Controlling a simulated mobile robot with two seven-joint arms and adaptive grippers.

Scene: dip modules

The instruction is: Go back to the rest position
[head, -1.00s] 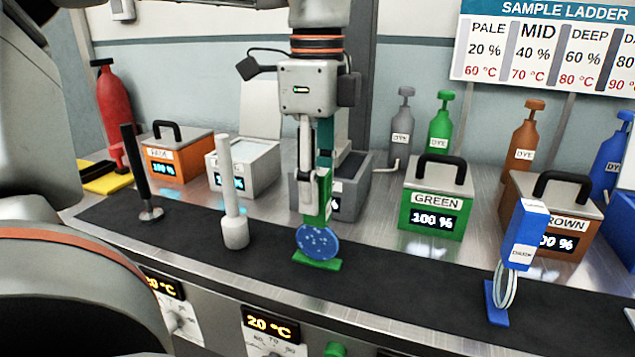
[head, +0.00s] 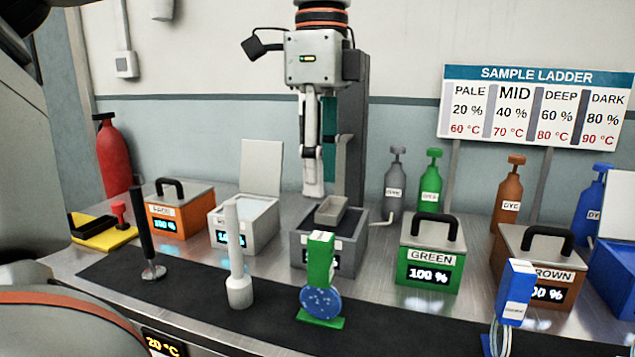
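My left gripper (head: 313,190) hangs pointing down in the middle of the head view. It is seen side-on, so I cannot tell how far apart its fingers are. Its tip is above and apart from the green-handled piece (head: 321,260) with a speckled blue disc, which stands upright on a green foot on the black mat (head: 190,285). Nothing visible hangs from the gripper. My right gripper is out of view.
Behind the mat stand an orange box (head: 178,222), a white bath (head: 262,222), a grey bath (head: 350,248), a green box (head: 418,245) and a brown box (head: 520,240). A black stick (head: 147,235), white stick (head: 236,250) and blue-handled piece (head: 515,290) stand on the mat.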

